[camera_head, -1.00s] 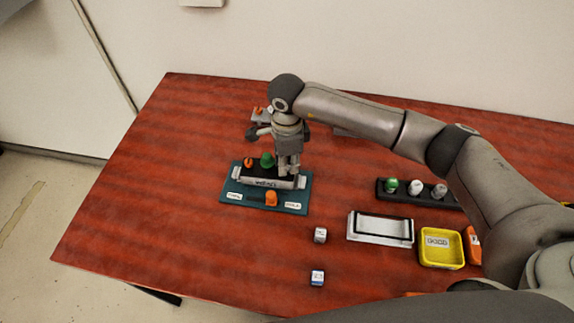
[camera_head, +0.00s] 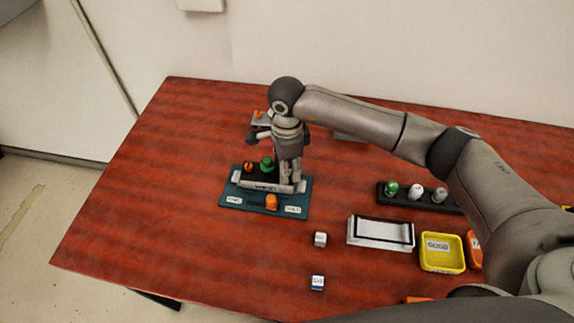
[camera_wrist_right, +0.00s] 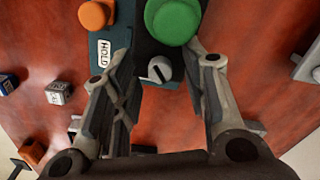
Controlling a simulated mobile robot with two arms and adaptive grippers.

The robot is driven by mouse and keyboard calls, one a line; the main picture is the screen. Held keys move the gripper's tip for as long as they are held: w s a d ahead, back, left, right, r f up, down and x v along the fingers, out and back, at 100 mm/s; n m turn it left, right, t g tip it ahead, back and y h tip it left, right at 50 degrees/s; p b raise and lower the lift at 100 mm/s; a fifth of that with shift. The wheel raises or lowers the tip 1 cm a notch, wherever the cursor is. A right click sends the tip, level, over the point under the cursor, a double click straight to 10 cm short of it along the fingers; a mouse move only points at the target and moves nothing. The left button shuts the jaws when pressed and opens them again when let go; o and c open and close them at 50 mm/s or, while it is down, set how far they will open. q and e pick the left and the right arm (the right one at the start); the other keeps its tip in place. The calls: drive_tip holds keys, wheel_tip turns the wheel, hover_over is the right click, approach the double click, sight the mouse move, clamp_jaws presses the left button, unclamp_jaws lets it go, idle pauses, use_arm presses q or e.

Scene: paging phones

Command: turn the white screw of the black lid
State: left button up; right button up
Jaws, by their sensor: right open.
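The black lid (camera_head: 257,175) sits on a teal base (camera_head: 233,200). It carries a green knob (camera_head: 267,164) and an orange knob (camera_head: 248,168). In the right wrist view the white screw (camera_wrist_right: 158,70), round with a dark slot, is at the lid's end beside the green knob (camera_wrist_right: 174,18). My right gripper (camera_head: 290,181) points down at the lid's right end. In the wrist view its open fingers (camera_wrist_right: 164,72) stand on either side of the screw, with gaps visible. The head view hides the screw behind the fingers. My left gripper is not in view.
A second orange knob (camera_head: 271,202) stands on the base's front. Two small cubes (camera_head: 320,239) (camera_head: 317,282) lie in front. A silver tray (camera_head: 381,232), yellow bin (camera_head: 441,252) and black rack (camera_head: 400,199) with knobs are to the right. The table's left side is clear.

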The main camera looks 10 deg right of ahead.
wheel_tip(320, 180, up, 12)
idle(0.4)
drive_tip(key=shift+w+f, duration=0.1)
drive_tip(key=shift+f, duration=0.1)
